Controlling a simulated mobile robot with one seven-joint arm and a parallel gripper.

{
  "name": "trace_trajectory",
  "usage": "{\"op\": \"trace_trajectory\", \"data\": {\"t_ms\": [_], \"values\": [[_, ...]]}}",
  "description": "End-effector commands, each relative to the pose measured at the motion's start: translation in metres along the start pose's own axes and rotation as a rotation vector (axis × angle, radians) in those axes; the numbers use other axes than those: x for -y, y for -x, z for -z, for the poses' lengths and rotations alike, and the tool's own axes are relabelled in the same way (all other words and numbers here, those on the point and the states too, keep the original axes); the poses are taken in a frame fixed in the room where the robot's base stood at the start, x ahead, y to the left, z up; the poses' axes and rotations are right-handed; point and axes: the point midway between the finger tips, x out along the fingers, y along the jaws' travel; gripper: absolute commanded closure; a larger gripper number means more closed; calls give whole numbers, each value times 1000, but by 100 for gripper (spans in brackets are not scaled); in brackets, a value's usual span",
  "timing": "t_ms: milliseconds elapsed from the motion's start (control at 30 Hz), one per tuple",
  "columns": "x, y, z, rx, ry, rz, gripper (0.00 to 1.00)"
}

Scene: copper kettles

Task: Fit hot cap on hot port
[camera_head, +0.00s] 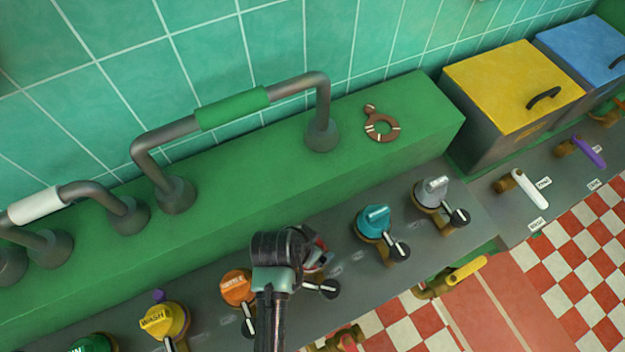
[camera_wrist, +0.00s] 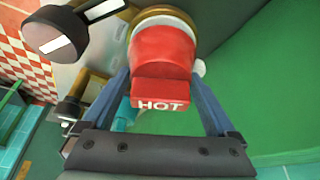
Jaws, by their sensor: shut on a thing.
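The red hot cap (camera_wrist: 163,55), with HOT in white letters on its grip, fills the upper middle of the wrist view. My gripper (camera_wrist: 165,85) is shut on it, one blue finger on each side. In the head view my gripper (camera_head: 312,250) is over the grey counter, between the orange and teal caps, and mostly hides the red cap. A brass fitting (camera_wrist: 112,15) with a black, white-striped lever (camera_wrist: 60,38) shows right by the cap's white rim. This is likely the hot port, mostly hidden by the cap. I cannot tell whether the cap is fully seated.
An orange cap (camera_head: 237,288) and yellow WASH cap (camera_head: 163,320) stand left; teal (camera_head: 373,220) and grey (camera_head: 432,190) caps stand right. Each has a lever nearby. A green ledge (camera_head: 250,200) with pipes and a brown ring (camera_head: 382,130) runs behind. A yellow-lidded bin (camera_head: 505,80) stands far right.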

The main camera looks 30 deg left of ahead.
Motion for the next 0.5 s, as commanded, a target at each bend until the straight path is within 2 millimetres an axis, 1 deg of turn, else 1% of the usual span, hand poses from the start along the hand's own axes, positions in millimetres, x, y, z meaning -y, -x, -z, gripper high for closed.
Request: {"op": "trace_trajectory", "data": {"t_ms": [500], "values": [[0, -4, -1, -2, 0, 1, 57]]}}
